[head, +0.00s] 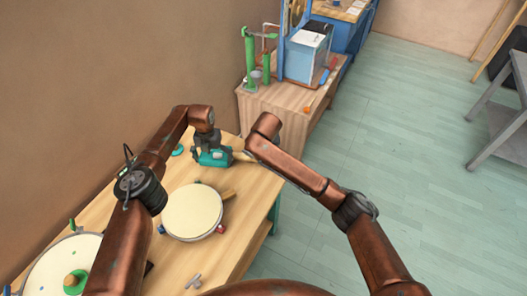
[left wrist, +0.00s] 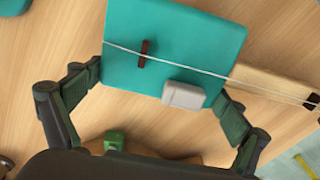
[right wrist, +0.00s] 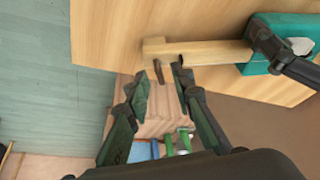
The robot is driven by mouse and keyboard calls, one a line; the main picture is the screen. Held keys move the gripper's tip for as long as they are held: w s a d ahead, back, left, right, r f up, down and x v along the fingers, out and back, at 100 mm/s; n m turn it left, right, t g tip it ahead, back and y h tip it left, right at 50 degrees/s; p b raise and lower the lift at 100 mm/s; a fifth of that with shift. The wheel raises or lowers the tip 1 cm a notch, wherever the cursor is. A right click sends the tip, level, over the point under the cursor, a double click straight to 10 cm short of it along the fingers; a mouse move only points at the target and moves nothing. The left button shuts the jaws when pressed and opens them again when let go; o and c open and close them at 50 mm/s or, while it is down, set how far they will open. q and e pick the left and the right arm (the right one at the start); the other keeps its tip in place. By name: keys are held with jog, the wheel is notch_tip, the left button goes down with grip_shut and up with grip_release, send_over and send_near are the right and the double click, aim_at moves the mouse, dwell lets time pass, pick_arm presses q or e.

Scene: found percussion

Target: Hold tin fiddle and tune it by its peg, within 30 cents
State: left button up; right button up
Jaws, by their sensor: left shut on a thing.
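The tin fiddle has a teal tin body (head: 211,158) and a pale wooden neck (right wrist: 205,53). My left gripper (left wrist: 158,87) is shut on the body, one finger at each side. The left wrist view shows the string (left wrist: 190,66), a brown bridge (left wrist: 145,53) and a grey block on the tin face. In the right wrist view a brown peg (right wrist: 158,71) sticks out of the neck's end. My right gripper (right wrist: 161,82) is open there, its fingertips apart on either side of the peg's line; contact is not visible. In the head view the right gripper is hidden.
A round pale drum (head: 192,211) lies on the wooden table nearer me. Another drum (head: 50,272) with a green thing on it is at the lower left. A side bench (head: 276,104) with green posts and a blue box (head: 303,58) stands beyond.

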jog(key=shift+f, duration=0.2)
grip_shut()
dwell(0.4)
